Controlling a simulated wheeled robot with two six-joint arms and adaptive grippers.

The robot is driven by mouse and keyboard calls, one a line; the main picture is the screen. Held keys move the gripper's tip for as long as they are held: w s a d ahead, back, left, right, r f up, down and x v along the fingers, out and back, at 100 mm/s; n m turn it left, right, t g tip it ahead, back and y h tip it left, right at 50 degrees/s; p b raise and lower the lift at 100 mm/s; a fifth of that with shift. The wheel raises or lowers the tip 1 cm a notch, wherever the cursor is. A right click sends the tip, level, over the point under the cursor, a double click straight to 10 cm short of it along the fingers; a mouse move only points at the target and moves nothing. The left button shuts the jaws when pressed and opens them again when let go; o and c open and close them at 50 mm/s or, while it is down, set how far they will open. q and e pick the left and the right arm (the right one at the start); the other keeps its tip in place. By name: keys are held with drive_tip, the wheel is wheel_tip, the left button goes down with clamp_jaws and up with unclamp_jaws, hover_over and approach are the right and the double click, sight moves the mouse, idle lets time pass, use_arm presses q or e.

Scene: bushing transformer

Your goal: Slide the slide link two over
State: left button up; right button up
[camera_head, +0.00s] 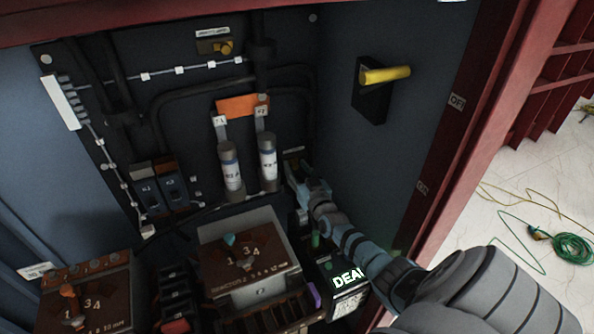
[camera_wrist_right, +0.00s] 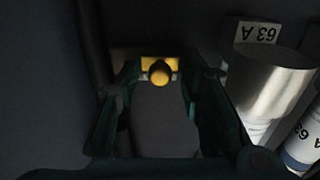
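A yellow knob on a yellow plate (camera_wrist_right: 160,72), which I take to be slide link two, shows at the centre of the right wrist view. My right gripper (camera_wrist_right: 160,85) is open, with one dark finger on each side of the knob and gaps between them. In the head view my right gripper (camera_head: 293,168) is at the back panel, just right of the two fuses, below a small label. The gripper hides the knob there. A similar yellow knob on a plate (camera_head: 222,46) is higher on the panel. My left gripper is not in view.
Two grey-and-white fuses (camera_head: 231,172) stand close left of my right gripper, under an orange bar (camera_head: 243,105). A yellow handle (camera_head: 385,75) juts from the right wall. Boxes with dials (camera_head: 250,262) and a "DEAD" unit (camera_head: 345,285) sit below.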

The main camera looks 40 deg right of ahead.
clamp_jaws()
drive_tip(key=shift+s+d+f+b, duration=0.1)
drive_tip(key=shift+s+d+b, duration=0.2)
drive_tip(key=shift+d, duration=0.35)
drive_tip(key=shift+s+d+f+b, duration=0.1)
drive_tip(key=shift+d+b, duration=0.25)
drive_tip(key=shift+d, duration=0.25)
drive_tip(key=shift+d+r, duration=0.2)
drive_tip(key=shift+c, duration=1.1)
unclamp_jaws()
drive_tip(key=o, duration=0.5)
drive_tip(key=shift+s+d, duration=0.15)
drive_tip(key=shift+c, duration=0.2)
